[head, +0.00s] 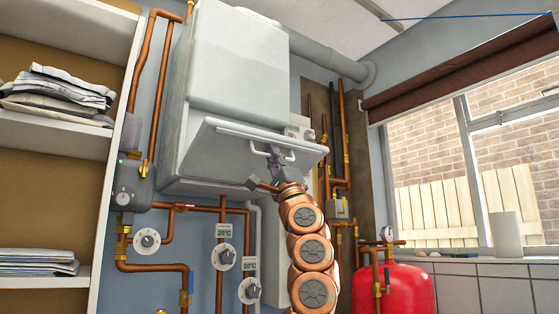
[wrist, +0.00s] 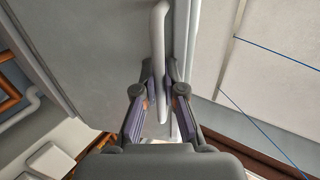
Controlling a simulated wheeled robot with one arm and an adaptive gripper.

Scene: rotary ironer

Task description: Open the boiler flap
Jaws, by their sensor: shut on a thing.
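The white boiler (head: 235,60) hangs on the wall in the upper middle of the head view. Its flap (head: 222,143) is at the lower front and stands tilted outward from the body, partly open. A white bar handle (head: 291,156) is on the flap. My gripper (head: 274,161) is shut on this handle. In the wrist view, the fingers of my gripper (wrist: 160,92) sit on both sides of the white handle (wrist: 159,30), beside the grey flap face (wrist: 105,50). My arm hides part of the area below the flap.
Copper pipes with dials (head: 146,240) run below and left of the boiler. A shelf with folded cloths (head: 60,95) stands at left. A red tank (head: 400,292) and a window (head: 430,160) are at right. More pipes (head: 342,130) rise right of the boiler.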

